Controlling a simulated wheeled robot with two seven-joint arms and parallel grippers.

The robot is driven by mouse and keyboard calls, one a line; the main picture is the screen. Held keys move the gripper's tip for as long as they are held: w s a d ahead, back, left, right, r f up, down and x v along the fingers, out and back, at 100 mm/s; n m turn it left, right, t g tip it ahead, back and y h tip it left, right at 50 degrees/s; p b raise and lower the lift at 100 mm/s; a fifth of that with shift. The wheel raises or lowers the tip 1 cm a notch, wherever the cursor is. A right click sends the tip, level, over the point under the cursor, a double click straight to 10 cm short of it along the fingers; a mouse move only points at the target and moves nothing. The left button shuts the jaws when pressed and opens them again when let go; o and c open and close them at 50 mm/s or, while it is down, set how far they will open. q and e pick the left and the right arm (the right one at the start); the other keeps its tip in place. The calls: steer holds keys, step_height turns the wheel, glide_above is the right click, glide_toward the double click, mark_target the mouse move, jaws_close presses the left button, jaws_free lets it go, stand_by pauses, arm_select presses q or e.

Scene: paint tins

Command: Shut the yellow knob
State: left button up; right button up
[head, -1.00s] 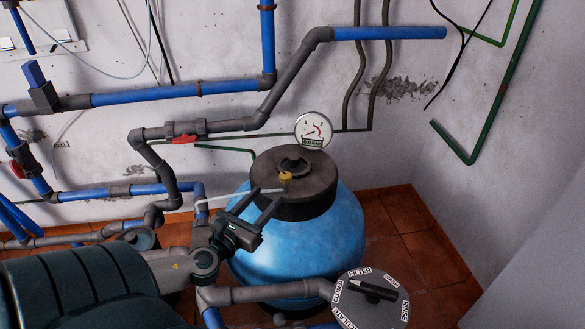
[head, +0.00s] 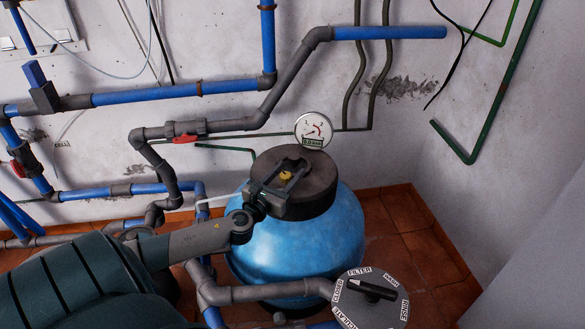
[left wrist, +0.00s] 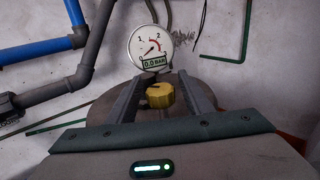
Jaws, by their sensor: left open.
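The yellow knob (head: 286,175) is small and sits on the dark lid (head: 318,194) of the blue tank (head: 300,245). In the left wrist view the knob (left wrist: 160,95) lies between the two fingers, with a dark mark on its top. My left gripper (head: 288,172) is open over the lid, its fingers on either side of the knob. In the left wrist view the gripper (left wrist: 160,88) shows a gap between finger and knob on the right; contact on the left is hard to tell. My right gripper is not in view.
A pressure gauge (head: 313,130) reading 0.0 bar stands just behind the lid. A selector valve (head: 370,299) with a black handle is at the lower right. Grey and blue pipes run along the wall, with a red-handled valve (head: 186,138). Tiled floor (head: 410,235) is clear at right.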

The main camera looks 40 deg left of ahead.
arm_select(q)
steer(key=shift+w+a, duration=0.25)
steer(key=shift+w, duration=1.05)
steer(key=c, duration=1.1)
steer(key=shift+o, duration=0.2)
steer(key=shift+f, duration=0.1)
